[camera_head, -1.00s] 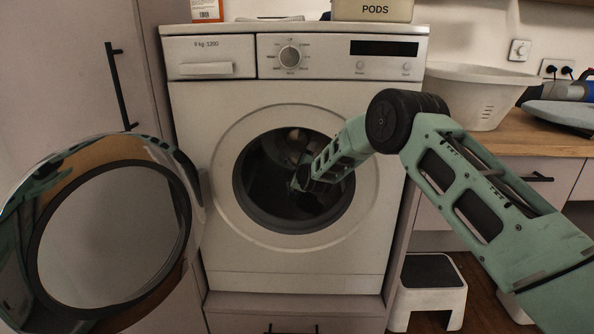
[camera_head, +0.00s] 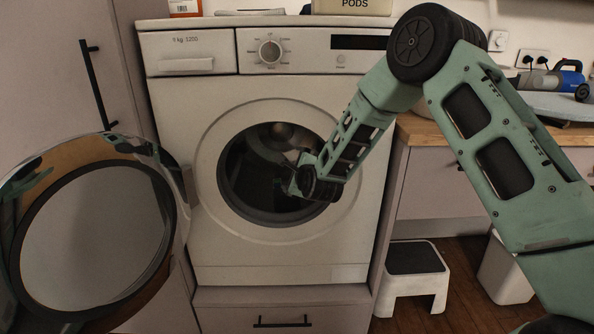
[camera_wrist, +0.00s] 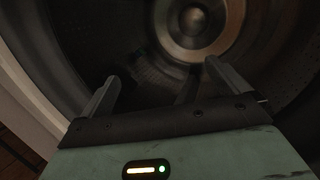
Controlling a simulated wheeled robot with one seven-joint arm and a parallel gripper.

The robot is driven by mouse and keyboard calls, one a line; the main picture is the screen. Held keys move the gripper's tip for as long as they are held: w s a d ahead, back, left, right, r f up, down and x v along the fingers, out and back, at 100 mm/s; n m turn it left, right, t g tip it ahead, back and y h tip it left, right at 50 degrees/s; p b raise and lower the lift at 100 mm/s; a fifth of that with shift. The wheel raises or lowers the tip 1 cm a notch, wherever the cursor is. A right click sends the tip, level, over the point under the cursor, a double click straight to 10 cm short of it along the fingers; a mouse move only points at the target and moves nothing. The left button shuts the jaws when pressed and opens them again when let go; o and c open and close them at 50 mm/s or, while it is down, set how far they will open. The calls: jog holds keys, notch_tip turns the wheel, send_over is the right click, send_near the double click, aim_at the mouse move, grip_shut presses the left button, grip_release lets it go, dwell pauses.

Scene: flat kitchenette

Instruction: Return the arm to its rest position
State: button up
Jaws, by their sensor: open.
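My gripper (camera_wrist: 162,85) is open in the wrist view, its two fingers spread wide with nothing between them. Beyond them is the dark drum (camera_wrist: 150,45) with a round metal hub, somewhat blurred. In the head view my gripper end (camera_head: 290,188) is at the mouth of the washing machine (camera_head: 320,256), partly inside the round opening; its fingers are too dark to make out there. My green arm crosses from the right. The washer's round door (camera_head: 165,215) stands wide open on the left.
A white step stool (camera_head: 415,283) stands on the floor right of the washer. A wooden counter (camera_head: 420,131) holds a laundry basin, mostly behind my arm, and a blue appliance (camera_head: 560,80). A tall cabinet (camera_head: 65,75) is at the left. A box marked PODS (camera_head: 352,6) sits on the washer.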

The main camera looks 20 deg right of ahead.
jog(key=s+a+r+n+g+y, duration=0.2)
jog(key=s+a+n+g, duration=0.2)
jog(key=s+a+n, duration=0.55)
jog(key=s+a+r+n+g+y, duration=0.25)
jog(key=s+a+n, duration=0.35)
jog(key=s, duration=0.6)
jog(key=s+d+r+n+g+h, duration=0.15)
jog(key=s+n+g, duration=0.25)
jog(key=s+n, duration=0.7)
jog(key=s+d+r+n+g+h, duration=0.1)
jog(key=s+d+n+g+h, duration=0.25)
jog(key=s, duration=1.45)
notch_tip(320, 180, up, 20)
jog(key=n+y+p, duration=0.1)
jog(key=p, duration=1.9)
jog(key=shift+w+a+g+p, duration=0.3)
jog(key=shift+w+a+p, duration=0.05)
jog(key=shift+w+a, duration=0.1)
